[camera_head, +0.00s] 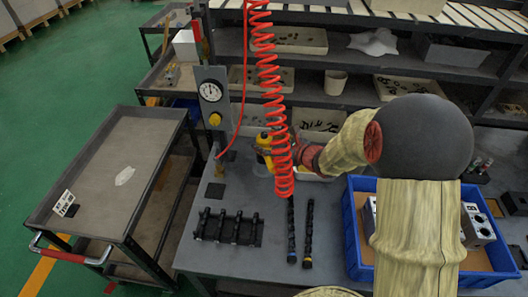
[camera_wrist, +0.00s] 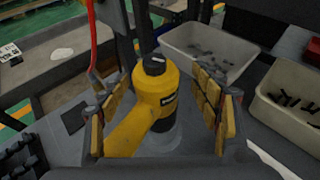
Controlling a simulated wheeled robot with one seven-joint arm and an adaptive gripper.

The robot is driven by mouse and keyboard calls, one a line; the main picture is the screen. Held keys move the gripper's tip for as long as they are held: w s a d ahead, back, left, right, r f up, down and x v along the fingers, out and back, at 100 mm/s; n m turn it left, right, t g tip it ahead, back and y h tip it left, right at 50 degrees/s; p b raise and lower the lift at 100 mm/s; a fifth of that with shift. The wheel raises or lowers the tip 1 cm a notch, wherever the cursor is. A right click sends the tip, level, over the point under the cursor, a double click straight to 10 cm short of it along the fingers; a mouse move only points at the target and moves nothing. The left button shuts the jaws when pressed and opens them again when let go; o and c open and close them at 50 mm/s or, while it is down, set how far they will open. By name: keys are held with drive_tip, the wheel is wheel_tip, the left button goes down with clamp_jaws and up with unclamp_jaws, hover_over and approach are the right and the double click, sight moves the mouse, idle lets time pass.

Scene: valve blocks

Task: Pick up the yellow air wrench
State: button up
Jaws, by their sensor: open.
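The yellow air wrench (camera_wrist: 150,105) has a black top and stands between the open fingers of my gripper (camera_wrist: 162,115) in the wrist view. Its yellow body slants down to the lower left, close to the left finger. A gap shows between it and the right finger. In the head view the wrench (camera_head: 264,142) is a small yellow patch behind the red coiled hose, at the back of the grey bench. My arm reaches it from the right and hides part of it. The wrench's lower end is hard to make out.
A red coiled hose (camera_head: 270,90) hangs beside the wrench. A white bin of dark parts (camera_wrist: 208,52) stands just behind. A black rack (camera_head: 228,228) and two dark rods (camera_head: 308,235) lie in front. A blue crate (camera_head: 355,250) is at right, a grey cart (camera_head: 110,170) at left.

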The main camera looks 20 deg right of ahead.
drive_tip(key=b+x, duration=0.1)
drive_tip(key=x, duration=0.4)
drive_tip(key=shift+s+a+r+b, duration=0.1)
drive_tip(key=shift+s+a+b, duration=0.05)
drive_tip(key=shift+a+b, duration=0.2)
drive_tip(key=shift+w, duration=0.3)
drive_tip(key=c, duration=0.3)
clamp_jaws()
drive_tip(key=shift+w+r, duration=0.1)
drive_tip(key=shift+r, duration=0.1)
